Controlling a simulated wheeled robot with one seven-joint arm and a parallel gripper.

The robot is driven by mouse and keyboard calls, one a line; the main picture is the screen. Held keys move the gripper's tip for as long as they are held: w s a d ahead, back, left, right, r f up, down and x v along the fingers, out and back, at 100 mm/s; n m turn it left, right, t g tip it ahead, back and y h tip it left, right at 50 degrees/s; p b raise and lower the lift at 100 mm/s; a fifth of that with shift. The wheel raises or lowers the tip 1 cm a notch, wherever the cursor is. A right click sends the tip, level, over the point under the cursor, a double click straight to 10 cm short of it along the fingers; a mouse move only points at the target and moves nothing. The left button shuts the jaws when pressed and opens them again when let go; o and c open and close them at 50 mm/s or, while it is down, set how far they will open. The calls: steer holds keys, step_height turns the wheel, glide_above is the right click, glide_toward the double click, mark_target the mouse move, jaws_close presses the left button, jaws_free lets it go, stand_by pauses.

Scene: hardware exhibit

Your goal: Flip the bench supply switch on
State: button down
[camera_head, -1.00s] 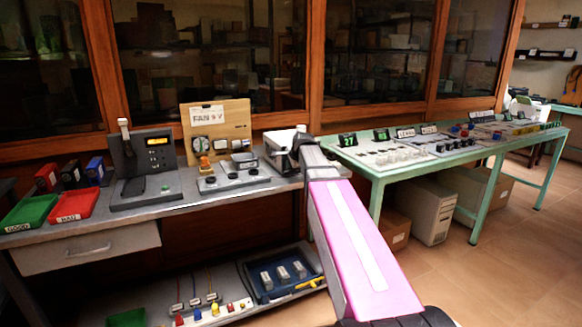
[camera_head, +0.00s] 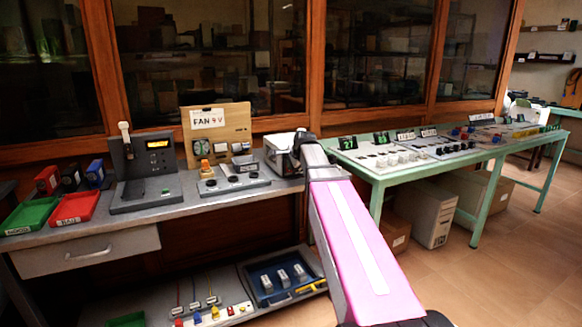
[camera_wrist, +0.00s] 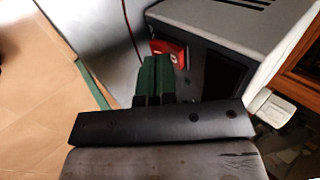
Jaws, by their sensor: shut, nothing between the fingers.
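The bench supply (camera_head: 278,150) is a light grey box on the grey workbench, partly hidden behind my arm in the head view. In the wrist view the bench supply (camera_wrist: 225,30) shows a pale vented top and a dark front. A red switch (camera_wrist: 170,50) with a pale mark is on that front, near its left end. My gripper (camera_wrist: 155,72) is shut and empty, its dark green fingertips just in front of and below the switch. I cannot tell whether they touch it. The gripper's tip is hard to make out in the head view.
A fan board (camera_head: 218,135) and a grey control box (camera_head: 233,178) stand left of the supply. Farther left are a lever unit (camera_head: 145,165), a red tray (camera_head: 75,207) and a green tray (camera_head: 30,215). A green table (camera_head: 380,175) stands to the right.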

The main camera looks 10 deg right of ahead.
steer(key=s, duration=0.2)
steer(key=s+r, duration=0.1)
steer(key=shift+d, duration=0.4)
steer(key=v, duration=1)
steer(key=shift+w+r, duration=0.25)
steer(key=shift+r, duration=0.05)
steer(key=shift+s+f+g, duration=0.15)
steer(key=shift+f+g, duration=0.25)
steer(key=shift+f, duration=0.25)
